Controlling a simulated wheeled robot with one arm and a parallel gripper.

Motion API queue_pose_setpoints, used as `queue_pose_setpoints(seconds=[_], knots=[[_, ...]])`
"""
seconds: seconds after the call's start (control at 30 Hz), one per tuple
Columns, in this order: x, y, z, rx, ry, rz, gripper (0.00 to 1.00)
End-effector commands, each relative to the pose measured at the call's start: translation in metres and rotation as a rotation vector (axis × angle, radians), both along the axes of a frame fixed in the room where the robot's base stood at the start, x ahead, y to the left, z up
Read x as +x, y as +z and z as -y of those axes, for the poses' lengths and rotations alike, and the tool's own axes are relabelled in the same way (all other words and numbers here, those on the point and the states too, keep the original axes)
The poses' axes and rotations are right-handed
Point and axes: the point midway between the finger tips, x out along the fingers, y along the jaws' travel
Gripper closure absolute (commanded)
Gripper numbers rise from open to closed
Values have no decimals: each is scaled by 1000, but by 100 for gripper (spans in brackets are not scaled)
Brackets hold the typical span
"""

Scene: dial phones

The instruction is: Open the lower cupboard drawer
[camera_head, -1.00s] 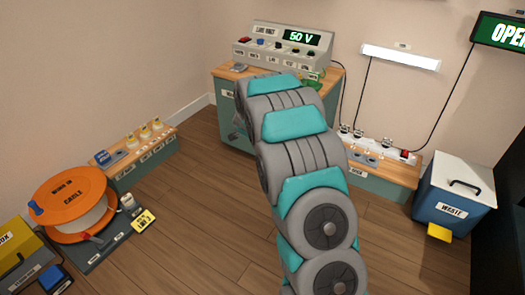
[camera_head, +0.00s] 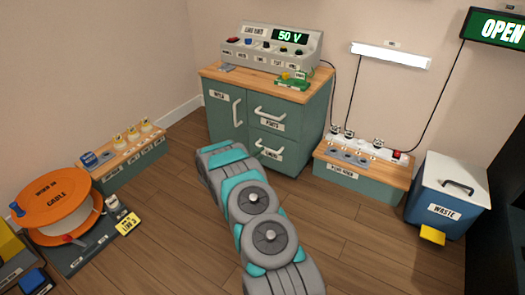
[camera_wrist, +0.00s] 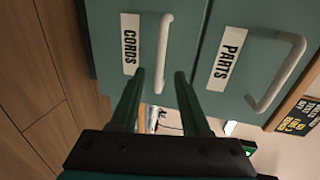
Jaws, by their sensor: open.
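The teal cupboard (camera_head: 228,115) has a wooden top, a door on the left and two drawers on the right. The lower drawer (camera_head: 268,163), with a white bar handle (camera_head: 268,151), is shut in the head view. In the wrist view this drawer front (camera_wrist: 192,45) bears the label CORDS, and its handle (camera_wrist: 163,50) runs lengthwise. My gripper (camera_wrist: 160,74) is open and empty, its two dark fingers to either side of the handle's near end. I cannot tell how far they reach around it. In the head view my arm's links hide the gripper.
The upper drawer (camera_head: 280,125), labelled PARTS, is shut; its handle (camera_wrist: 284,75) is beside the lower one in the wrist view. A 50 V console (camera_head: 270,48) stands on top. A socket bench (camera_head: 355,165) and waste bin (camera_head: 448,195) are at right; a cable reel (camera_head: 62,200) is at left.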

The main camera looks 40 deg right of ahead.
Motion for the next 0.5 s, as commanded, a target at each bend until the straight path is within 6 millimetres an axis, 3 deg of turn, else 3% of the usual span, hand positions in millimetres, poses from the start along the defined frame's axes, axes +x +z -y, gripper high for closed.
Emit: queue_pose_setpoints(seconds=[0.3,0.5], knots=[[17,-10,42,2,-1,2,54],[24,-14,58,2,1,-1,54]])
